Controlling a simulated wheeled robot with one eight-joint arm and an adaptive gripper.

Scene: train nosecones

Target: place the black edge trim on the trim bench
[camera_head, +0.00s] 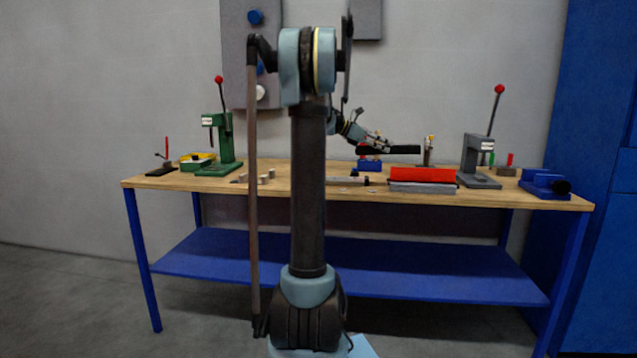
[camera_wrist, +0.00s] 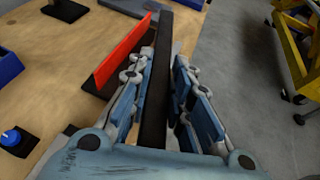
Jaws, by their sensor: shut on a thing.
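The black edge trim (camera_head: 402,149) is a long, straight dark strip. My gripper (camera_head: 380,144) is shut on it and holds it roughly level above the back right of the bench in the head view. In the wrist view the black edge trim (camera_wrist: 154,95) runs lengthwise between the two fingers of my gripper (camera_wrist: 161,62), past the fingertips. The trim bench (camera_head: 480,197) has a wooden top, blue legs and a blue lower shelf. Its top also shows in the wrist view (camera_wrist: 45,45), left of the trim.
A red strip on a grey base (camera_head: 422,176) lies near the front edge, close to the trim. A grey press (camera_head: 474,157) stands right of it, and a blue vise (camera_head: 545,184) sits at the right end. A green press (camera_head: 220,147) stands at the left. A yellow cart (camera_wrist: 297,45) stands beyond.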

